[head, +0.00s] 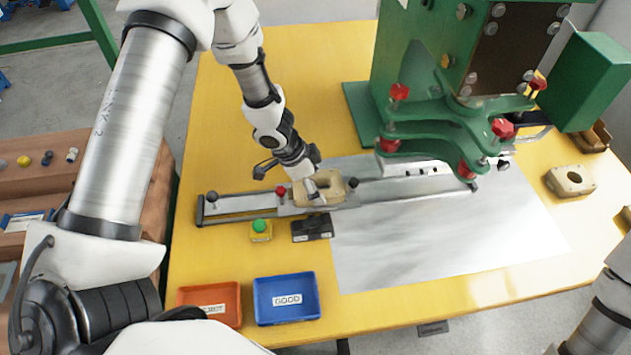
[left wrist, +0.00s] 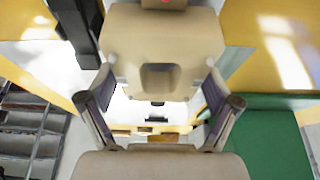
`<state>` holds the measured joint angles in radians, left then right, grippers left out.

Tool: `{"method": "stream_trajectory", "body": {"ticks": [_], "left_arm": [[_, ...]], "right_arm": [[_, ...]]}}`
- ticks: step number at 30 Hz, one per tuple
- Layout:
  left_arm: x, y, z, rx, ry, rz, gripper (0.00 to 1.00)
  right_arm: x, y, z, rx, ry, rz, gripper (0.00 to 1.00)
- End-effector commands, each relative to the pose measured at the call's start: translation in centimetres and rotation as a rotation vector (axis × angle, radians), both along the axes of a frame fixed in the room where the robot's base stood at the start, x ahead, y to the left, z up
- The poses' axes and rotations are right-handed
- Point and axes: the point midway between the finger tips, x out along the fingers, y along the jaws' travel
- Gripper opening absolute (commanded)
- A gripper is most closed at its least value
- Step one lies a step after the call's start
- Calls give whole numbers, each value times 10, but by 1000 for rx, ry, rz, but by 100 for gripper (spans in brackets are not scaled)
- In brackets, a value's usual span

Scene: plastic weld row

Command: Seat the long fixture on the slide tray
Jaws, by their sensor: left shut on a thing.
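The long fixture (head: 345,186), a tan block with an elongated opening, is over the slide tray (head: 290,210) at the left part of the metal rail. I cannot tell if it rests fully on the tray or sits just above it. My left gripper (head: 312,190) comes down onto it from above and is shut on it. My right gripper is out of view.
A green press (head: 440,110) with red knobs stands over the rail's right end. Another tan fixture (head: 570,180) with a round hole lies at right. A green button box (head: 260,230), black box (head: 312,228), orange tray (head: 232,318) and blue GOOD tray (head: 262,316) lie in front.

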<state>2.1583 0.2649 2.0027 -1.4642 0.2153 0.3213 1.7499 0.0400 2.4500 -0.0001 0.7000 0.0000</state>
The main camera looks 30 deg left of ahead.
Motion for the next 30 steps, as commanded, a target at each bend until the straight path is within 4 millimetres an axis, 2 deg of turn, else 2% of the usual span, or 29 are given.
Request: {"method": "stream_trajectory", "body": {"ticks": [27, 28, 30], "left_arm": [[0, 0, -11, 0, -1, 0, 44], [0, 0, -11, 0, -1, 0, 96], [0, 0, -11, 0, -1, 0, 100]], "right_arm": [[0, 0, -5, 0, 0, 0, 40], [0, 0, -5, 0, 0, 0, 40], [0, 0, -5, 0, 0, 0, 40]]}}
